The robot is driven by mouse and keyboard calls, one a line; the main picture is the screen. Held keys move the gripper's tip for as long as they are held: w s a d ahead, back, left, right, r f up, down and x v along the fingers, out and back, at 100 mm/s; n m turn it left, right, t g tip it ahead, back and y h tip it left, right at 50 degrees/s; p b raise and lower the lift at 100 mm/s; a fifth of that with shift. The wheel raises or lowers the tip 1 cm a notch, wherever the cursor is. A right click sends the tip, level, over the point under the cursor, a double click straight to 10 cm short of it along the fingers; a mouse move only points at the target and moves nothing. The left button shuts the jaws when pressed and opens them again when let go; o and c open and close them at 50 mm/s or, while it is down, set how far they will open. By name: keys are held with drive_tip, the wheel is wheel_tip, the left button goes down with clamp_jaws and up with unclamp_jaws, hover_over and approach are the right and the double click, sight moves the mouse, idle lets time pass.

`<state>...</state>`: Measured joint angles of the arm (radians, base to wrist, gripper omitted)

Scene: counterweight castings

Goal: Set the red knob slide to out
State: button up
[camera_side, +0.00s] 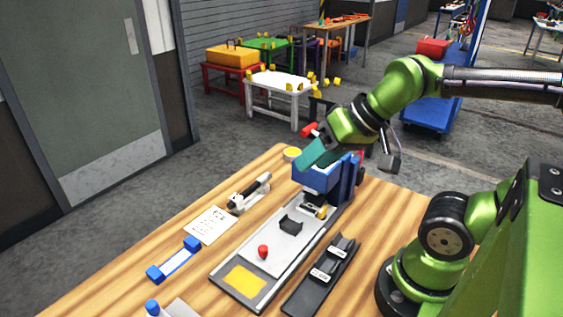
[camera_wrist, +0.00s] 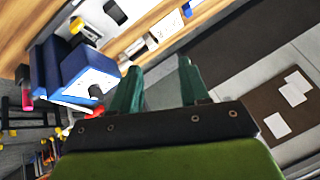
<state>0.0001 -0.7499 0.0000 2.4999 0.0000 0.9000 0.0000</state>
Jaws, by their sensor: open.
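The red knob (camera_side: 263,252) stands upright on the light grey slide plate (camera_side: 275,240), at its near end beside a yellow patch (camera_side: 245,281). The plate sits in a dark-edged base that runs back to a blue fixture (camera_side: 318,178). My gripper (camera_side: 311,155) is high at the far end of this base, by the top of the blue fixture and well away from the knob. Its teal fingers (camera_wrist: 158,88) are apart with nothing between them. I cannot make out the red knob in the wrist view, where the blue fixture (camera_wrist: 88,72) is at left.
A black tray (camera_side: 322,276) with two pale labelled pieces lies right of the base. Left are a white sheet (camera_side: 210,225), a blue-ended bar (camera_side: 174,260) and a black-and-white tool (camera_side: 249,193). A yellow disc (camera_side: 292,154) lies near the table's far edge.

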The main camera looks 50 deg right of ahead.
sight(263, 247)
drive_tip(key=shift+o, duration=0.3)
drive_tip(key=w+f+m+g+y, duration=0.2)
drive_tip(key=w+f+m+g, duration=0.3)
drive_tip(key=w+m+g, duration=0.5)
drive_tip(key=shift+m+t, duration=0.5)
drive_tip(key=shift+t, duration=0.3)
drive_tip(key=x, duration=1.1)
drive_tip(key=a+x, duration=0.1)
drive_tip(key=x, duration=0.5)
drive_tip(key=shift+s+a, duration=0.15)
drive_tip(key=shift+s, duration=0.25)
drive_tip(key=shift+r, duration=0.1)
clamp_jaws()
